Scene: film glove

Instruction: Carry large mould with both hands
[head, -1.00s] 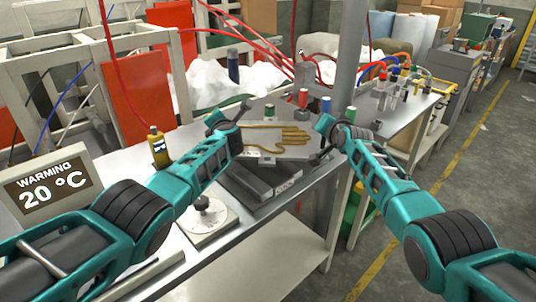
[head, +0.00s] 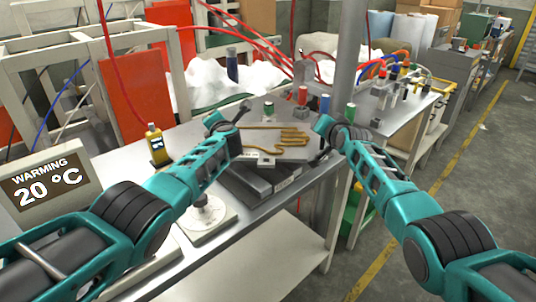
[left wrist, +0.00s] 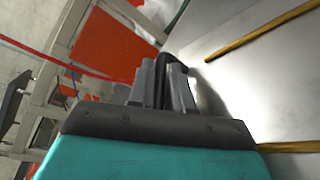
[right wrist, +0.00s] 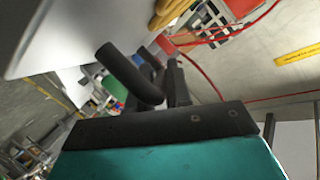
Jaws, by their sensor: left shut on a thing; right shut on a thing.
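The large mould is a flat grey plate (head: 258,137) with a yellow-brown glove outline on it. It lies roughly level between my two arms, with a small white label on its near edge. My left gripper (head: 240,110) is shut on the dark handle at its left side; the left wrist view shows the fingers around the black handle (left wrist: 163,66). My right gripper (head: 322,152) is shut at the right side, where the right wrist view shows a thick black handle (right wrist: 128,72) by the fingers. I cannot tell whether the plate touches what is beneath it.
A dark grey block (head: 262,187) sits under the mould's near side on the metal bench. A grey post (head: 349,70) rises behind. Open floor lies right.

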